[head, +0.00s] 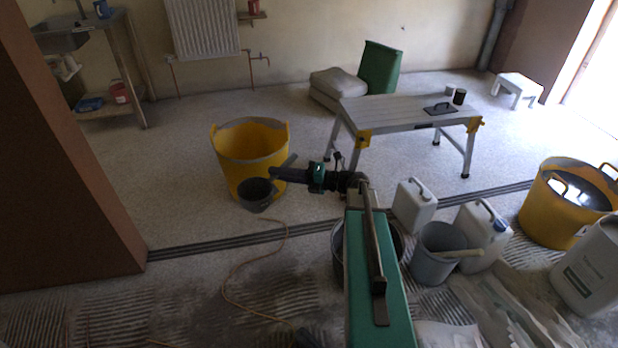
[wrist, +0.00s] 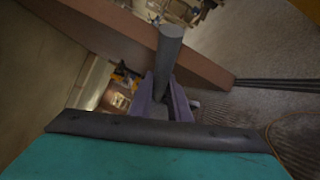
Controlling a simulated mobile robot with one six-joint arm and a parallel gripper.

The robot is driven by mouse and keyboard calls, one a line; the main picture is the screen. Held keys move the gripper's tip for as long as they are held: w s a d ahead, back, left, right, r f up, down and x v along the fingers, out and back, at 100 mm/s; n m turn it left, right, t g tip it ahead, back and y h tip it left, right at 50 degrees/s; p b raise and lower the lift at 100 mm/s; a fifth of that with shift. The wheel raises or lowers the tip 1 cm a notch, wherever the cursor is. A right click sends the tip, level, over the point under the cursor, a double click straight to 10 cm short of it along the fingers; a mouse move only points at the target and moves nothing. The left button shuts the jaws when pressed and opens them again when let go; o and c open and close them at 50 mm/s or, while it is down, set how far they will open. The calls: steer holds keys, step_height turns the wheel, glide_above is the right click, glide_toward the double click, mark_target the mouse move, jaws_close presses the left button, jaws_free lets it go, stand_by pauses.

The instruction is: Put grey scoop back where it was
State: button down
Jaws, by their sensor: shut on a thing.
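The grey scoop (head: 257,194) shows in the head view as a dark round bowl with a short handle slanting up to the right. My gripper (head: 279,174) reaches in from the right and is shut on the handle. The scoop appears in front of the yellow tub (head: 250,148); whether it touches the floor or the tub I cannot tell. In the wrist view the grey handle (wrist: 170,45) stands up between the purple fingers of my gripper (wrist: 166,100). The bowl is hidden there.
A folding work platform (head: 400,108) bears a trowel (head: 438,108) and two cups. White jerrycans (head: 414,207), a grey bucket (head: 437,265) and another yellow tub (head: 545,212) stand at right. An orange cable (head: 252,262) crosses the floor. A brown wall (head: 60,160) rises at left.

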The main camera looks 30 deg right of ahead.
steer(key=s+a+r+g, duration=0.1)
steer(key=a+r, duration=0.1)
steer(key=a, duration=0.2)
steer(key=a+r+n+y, duration=0.1)
steer(key=a+r, duration=0.1)
steer(key=a, duration=0.3)
steer(key=shift+s+a+r+g, duration=0.15)
steer(key=shift+s+r+g, duration=0.2)
steer(key=shift+r+g, duration=0.05)
steer(key=shift+s, duration=0.1)
